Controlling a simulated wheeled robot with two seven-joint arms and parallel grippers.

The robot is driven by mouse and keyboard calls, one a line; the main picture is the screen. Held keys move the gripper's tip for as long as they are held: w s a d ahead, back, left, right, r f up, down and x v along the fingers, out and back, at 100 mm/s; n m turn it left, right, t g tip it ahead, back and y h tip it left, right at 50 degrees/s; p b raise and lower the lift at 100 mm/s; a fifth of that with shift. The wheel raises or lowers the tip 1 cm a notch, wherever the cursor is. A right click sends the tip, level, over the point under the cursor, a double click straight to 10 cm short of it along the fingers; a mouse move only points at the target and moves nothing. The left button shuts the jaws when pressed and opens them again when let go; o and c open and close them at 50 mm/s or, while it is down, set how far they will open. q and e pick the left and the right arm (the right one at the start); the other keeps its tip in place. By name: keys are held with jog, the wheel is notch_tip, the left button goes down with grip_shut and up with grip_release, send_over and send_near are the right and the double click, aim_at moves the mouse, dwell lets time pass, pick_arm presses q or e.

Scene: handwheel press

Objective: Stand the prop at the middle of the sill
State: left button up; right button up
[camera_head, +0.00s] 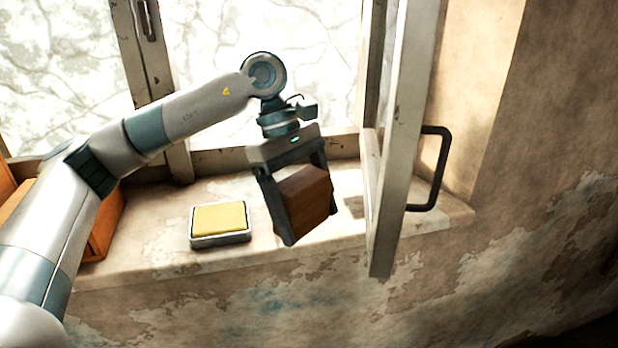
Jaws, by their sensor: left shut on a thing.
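My left gripper (308,207) comes in from the left and points down over the sill. It is shut on a brown wooden block, the prop (305,203), which is tilted between its fingers. The prop appears to be held above the front part of the sill (160,240); its exact height is hard to tell. The sill is pale, worn stone with peeling paint. My right gripper is not in view.
A grey tray with a yellow pad (220,219) sits on the sill left of the prop. An orange-brown wooden box (105,222) stands farther left, partly behind my arm. An open window sash (392,190) with a black handle (437,170) juts out to the right of the prop.

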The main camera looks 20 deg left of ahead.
pick_arm(q)
jog(key=s+f+m+g+y+b, duration=0.1)
jog(key=s+f+m+b, duration=0.1)
jog(key=f, duration=0.7)
jog(key=s+a+f+m+y+b, duration=0.1)
jog(key=s+f+m+b, duration=0.2)
jog(key=f+m, duration=0.4)
jog(key=s+a+f+m+g+y+b, duration=0.1)
jog(key=s+f+m+y+b, duration=0.1)
jog(key=f, duration=0.9)
jog(key=shift+s+f+m+g+b, duration=0.3)
jog(key=shift+s+m+b, duration=0.3)
jog(key=shift+m+b, duration=0.8)
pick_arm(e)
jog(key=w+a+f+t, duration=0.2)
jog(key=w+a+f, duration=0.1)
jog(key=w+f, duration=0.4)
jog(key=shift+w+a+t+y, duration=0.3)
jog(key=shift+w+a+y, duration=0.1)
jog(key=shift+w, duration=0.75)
pick_arm(q)
jog(key=shift+a+r, duration=0.1)
jog(key=shift+r, duration=0.1)
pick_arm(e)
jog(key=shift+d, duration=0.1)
